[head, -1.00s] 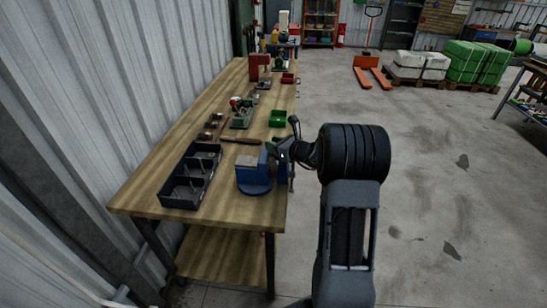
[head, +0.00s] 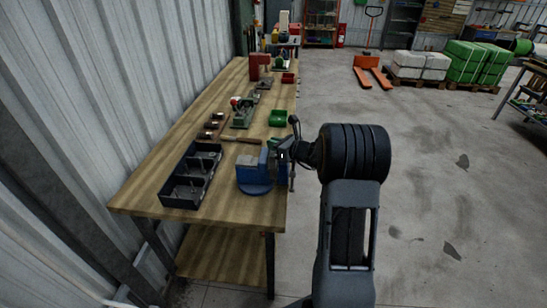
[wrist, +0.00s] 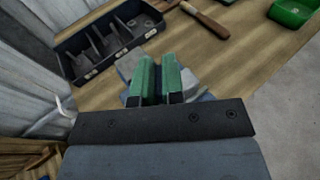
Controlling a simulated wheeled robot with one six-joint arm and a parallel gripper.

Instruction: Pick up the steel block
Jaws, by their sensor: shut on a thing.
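A blue vise (head: 254,180) with grey jaws stands at the near right edge of the wooden bench. My gripper (head: 276,151) is at the right side of the vise top. In the wrist view its two green fingers (wrist: 158,82) are close together over the vise, shut on a narrow grey piece between them, which I take to be the steel block (wrist: 158,74). The fingers hide most of the block. I cannot tell whether it is clear of the vise jaws.
A black divided tray (head: 190,176) lies left of the vise. A wooden-handled tool (head: 240,140) and a green bin (head: 278,118) lie behind it. A green fixture (head: 244,112) and a red press (head: 257,66) stand farther back. Open floor lies to the right.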

